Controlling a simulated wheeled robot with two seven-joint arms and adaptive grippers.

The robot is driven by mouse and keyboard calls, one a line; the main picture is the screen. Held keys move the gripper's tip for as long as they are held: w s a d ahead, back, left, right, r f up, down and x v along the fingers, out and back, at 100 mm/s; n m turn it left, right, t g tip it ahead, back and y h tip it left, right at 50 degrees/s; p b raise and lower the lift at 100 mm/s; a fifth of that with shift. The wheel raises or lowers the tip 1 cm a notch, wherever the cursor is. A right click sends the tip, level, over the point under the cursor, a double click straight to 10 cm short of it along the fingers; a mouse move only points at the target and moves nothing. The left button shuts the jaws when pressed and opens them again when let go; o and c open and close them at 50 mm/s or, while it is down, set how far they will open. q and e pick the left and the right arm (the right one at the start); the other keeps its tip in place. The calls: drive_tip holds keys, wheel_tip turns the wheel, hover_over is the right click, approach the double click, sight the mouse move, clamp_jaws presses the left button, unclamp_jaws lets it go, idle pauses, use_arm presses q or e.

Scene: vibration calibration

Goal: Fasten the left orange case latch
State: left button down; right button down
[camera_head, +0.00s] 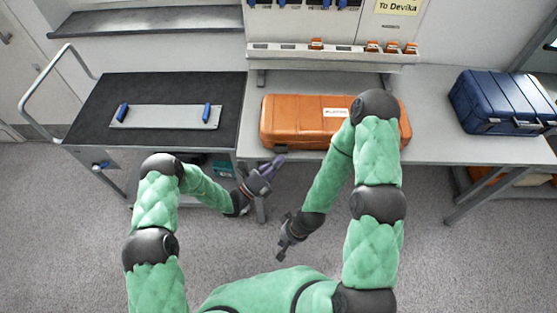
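The long orange case (290,120) lies closed on the grey bench, with a white label on its lid. Its right part is hidden behind my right arm. The latches on its front side are too small to make out. My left gripper (276,164) is in front of the bench edge, just below the case's left part in the picture, and seems apart from it. My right gripper (282,252) hangs lower, over the floor in front of the bench, pointing down and away from the case. Whether either gripper is open is too small to tell.
A cart with a black top (160,90) stands left of the bench, carrying a grey plate (165,117) with two blue handles. A dark blue case (505,102) sits at the bench's right. A rack (330,53) with small orange items stands behind. The bench (430,135) is bare between the cases.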

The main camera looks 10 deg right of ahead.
use_arm(q)
drive_tip(key=shift+r+p, duration=0.25)
drive_tip(key=shift+p, duration=0.5)
idle(0.4)
drive_tip(key=shift+w+r+n+y+p, duration=0.1)
drive_tip(key=shift+r+n+y+p, duration=0.3)
drive_tip(key=shift+n+y+p, duration=0.55)
drive_tip(key=shift+r+n+y+p, duration=0.25)
drive_tip(key=shift+r+n+p, duration=0.25)
drive_tip(key=shift+p, duration=0.8)
idle(1.0)
drive_tip(key=shift+n+p, duration=0.25)
drive_tip(key=shift+p, duration=0.1)
drive_tip(key=shift+w+r+n+y+p, duration=0.15)
drive_tip(key=shift+n+y+p, duration=0.15)
drive_tip(key=shift+y+p, duration=0.15)
drive_tip(key=shift+d+r+p, duration=0.1)
drive_tip(key=shift+r+p, duration=0.05)
drive_tip(key=shift+p, duration=0.3)
drive_tip(key=shift+w+r+n+y+p, duration=0.1)
drive_tip(key=shift+r+n+y+p, duration=0.15)
drive_tip(key=shift+n+y+p, duration=0.4)
drive_tip(key=shift+w+r+p, duration=0.1)
drive_tip(key=shift+p, duration=0.25)
idle(1.3)
